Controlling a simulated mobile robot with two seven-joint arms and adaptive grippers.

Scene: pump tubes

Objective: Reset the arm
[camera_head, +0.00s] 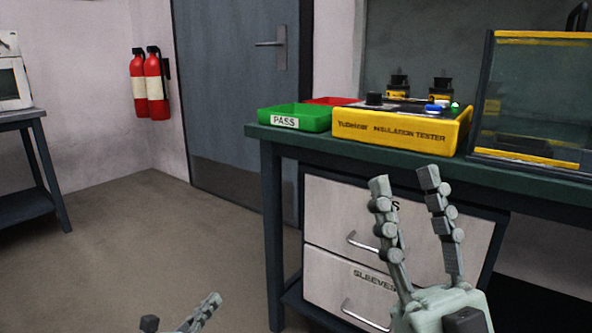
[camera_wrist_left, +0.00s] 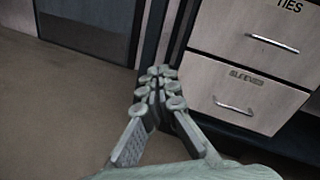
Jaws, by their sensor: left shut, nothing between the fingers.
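My left gripper (camera_head: 205,312) shows only in part at the bottom edge of the head view, low over the floor and left of the workbench. In the left wrist view its fingers (camera_wrist_left: 157,82) come together at the tips, shut with nothing between them. My right gripper (camera_head: 404,182) is at the lower right of the head view, pointing up, its two fingers apart and empty. It is in front of the bench drawers and hides part of them.
The green workbench (camera_head: 288,138) carries a green PASS tray (camera_head: 296,111), a red tray (camera_head: 331,101), a yellow insulation tester (camera_head: 398,137) and a clear-walled case (camera_head: 530,154). Drawers (camera_head: 325,215) sit below. Fire extinguishers (camera_head: 156,90) hang by the door (camera_head: 235,95).

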